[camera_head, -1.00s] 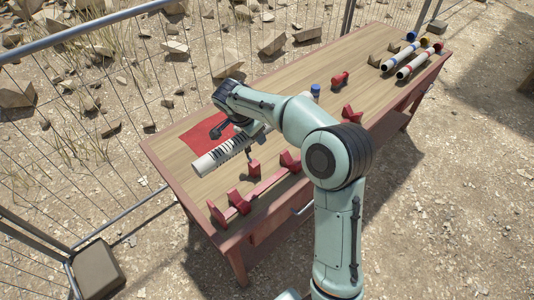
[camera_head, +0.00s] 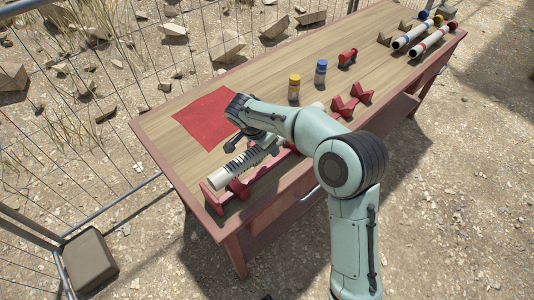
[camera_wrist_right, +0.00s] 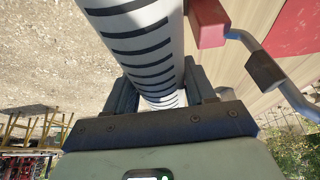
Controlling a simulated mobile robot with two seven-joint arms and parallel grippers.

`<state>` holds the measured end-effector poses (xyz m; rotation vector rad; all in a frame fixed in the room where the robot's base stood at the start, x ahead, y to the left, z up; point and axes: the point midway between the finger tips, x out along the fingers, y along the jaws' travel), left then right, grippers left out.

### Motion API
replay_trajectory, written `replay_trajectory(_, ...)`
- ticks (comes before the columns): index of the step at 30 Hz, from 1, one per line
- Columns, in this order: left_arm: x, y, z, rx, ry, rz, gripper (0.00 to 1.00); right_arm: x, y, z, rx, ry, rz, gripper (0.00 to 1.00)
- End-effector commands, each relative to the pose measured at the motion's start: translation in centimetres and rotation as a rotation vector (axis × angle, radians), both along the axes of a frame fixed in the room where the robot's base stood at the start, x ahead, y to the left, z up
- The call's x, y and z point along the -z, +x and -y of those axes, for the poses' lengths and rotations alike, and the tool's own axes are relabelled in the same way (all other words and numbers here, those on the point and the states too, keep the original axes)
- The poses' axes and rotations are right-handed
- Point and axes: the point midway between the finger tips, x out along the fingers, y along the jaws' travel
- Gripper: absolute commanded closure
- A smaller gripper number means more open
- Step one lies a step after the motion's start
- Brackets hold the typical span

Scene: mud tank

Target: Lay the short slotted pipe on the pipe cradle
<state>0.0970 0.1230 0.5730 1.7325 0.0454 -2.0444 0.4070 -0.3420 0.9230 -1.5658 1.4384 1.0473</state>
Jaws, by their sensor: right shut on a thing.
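The short slotted pipe (camera_head: 243,162), white with dark slots, is in my right gripper (camera_head: 264,148). In the wrist view the pipe (camera_wrist_right: 145,40) runs between the two fingers. The red pipe cradle (camera_head: 213,200) lies along the table's front edge. The pipe is lined up over the cradle, its left end by the left supports. I cannot tell whether it rests in them or is just above. My right arm hides the pipe's middle and part of the cradle. In the wrist view a red block (camera_wrist_right: 207,22) stands beside the pipe. My left gripper is not in view.
A red mat (camera_head: 205,122) lies bare behind the pipe. A yellow-capped bottle (camera_head: 294,88), a blue-capped bottle (camera_head: 320,72) and a red fitting (camera_head: 347,57) stand farther right. A wire fence runs behind the table.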

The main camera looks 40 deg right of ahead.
Motion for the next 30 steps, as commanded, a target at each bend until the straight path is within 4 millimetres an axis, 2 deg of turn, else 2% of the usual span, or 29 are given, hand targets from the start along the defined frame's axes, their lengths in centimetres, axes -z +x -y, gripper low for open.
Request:
replay_trajectory(8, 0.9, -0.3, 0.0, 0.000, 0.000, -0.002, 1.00, 1.3, -0.1, 0.0, 0.000, -0.001, 0.000, 0.90)
replay_trajectory(18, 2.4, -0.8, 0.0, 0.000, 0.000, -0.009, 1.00, 4.5, -0.1, 0.0, 0.000, 0.000, 0.000, 0.90)
replay_trajectory(30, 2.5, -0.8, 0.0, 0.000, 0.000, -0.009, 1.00, 4.7, 0.0, 0.0, 0.000, -0.001, 0.002, 0.90)
